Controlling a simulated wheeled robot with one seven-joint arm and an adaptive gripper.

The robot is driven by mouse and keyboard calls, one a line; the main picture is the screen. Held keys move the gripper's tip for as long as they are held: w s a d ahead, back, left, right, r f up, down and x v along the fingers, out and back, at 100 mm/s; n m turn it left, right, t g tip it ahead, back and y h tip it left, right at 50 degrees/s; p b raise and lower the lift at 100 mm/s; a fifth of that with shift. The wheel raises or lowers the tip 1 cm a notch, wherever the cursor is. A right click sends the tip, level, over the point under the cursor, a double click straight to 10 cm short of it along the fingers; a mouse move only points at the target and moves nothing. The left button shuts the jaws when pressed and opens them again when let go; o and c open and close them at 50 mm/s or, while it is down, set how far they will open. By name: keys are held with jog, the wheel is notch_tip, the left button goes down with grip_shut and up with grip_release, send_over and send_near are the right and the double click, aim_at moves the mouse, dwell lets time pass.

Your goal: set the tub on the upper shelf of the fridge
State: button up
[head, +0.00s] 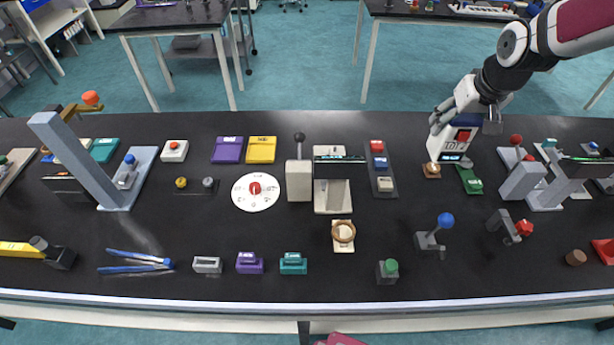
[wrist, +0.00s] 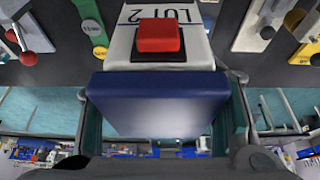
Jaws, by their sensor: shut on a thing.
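My gripper (head: 462,108) is at the right part of the black bench, over a white box marked LOT (head: 447,145) with a red block on it. In the wrist view the fingers stand on both sides of a blue block (wrist: 158,100) and are shut on it. The white box (wrist: 125,45) and its red block (wrist: 158,36) show just beyond the blue block. I cannot tell whether the blue block and white box are one piece, or whether this is the tub.
The black bench (head: 290,280) holds many small devices. A green piece (head: 470,180) and a small brown-topped piece (head: 431,171) stand close to the white box. Grey fixtures (head: 523,180) stand to the right. Bare bench lies in front, left of the blue-knobbed lever (head: 445,220).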

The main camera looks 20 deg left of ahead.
jog(key=shift+s+f, duration=0.15)
jog(key=shift+f, duration=0.75)
jog(key=shift+f+b, duration=1.1)
jog(key=shift+f, duration=1.45)
notch_tip(320, 180, down, 10)
jog(key=shift+p, duration=0.5)
jog(key=o, duration=1.4)
jog(key=shift+r, duration=0.1)
